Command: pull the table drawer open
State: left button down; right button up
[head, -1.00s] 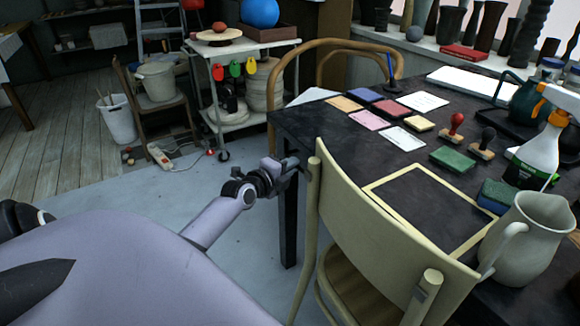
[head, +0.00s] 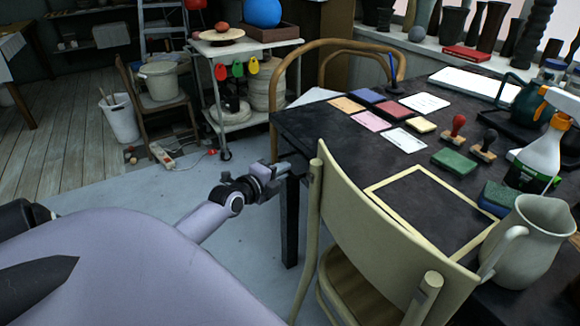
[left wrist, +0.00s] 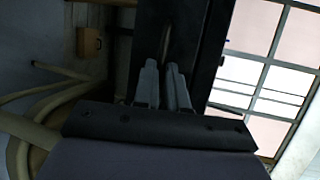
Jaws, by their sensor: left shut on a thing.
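The dark table (head: 315,128) stands at the right in the head view, with its near-left corner and a leg showing. My left gripper (head: 281,172) is at the table's left side, just below the top's edge. In the left wrist view, its two grey fingers (left wrist: 163,85) are close together against a dark panel (left wrist: 205,55), seemingly the drawer front. They are shut on a thin upright strip (left wrist: 166,45), seemingly the drawer handle, mostly hidden by the fingers. I cannot tell how far the drawer is out. My right gripper is not in view.
A pale chair (head: 395,200) stands against the table's near side, close to my left gripper. Cards, stamps, a spray bottle (head: 540,150) and a jug (head: 527,240) are on the table. A white trolley (head: 240,47) stands behind.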

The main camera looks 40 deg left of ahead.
pick_arm(q)
jog(key=s+a+p, duration=0.3)
jog(key=s+p, duration=0.2)
jog(key=s, duration=0.6)
jog(key=s+a+p, duration=0.3)
jog(key=s+p, duration=0.1)
jog(key=s, duration=0.8)
jog(key=shift+a+p, duration=0.25)
jog(key=shift+p, duration=0.1)
jog(key=c, duration=1.2)
grip_release()
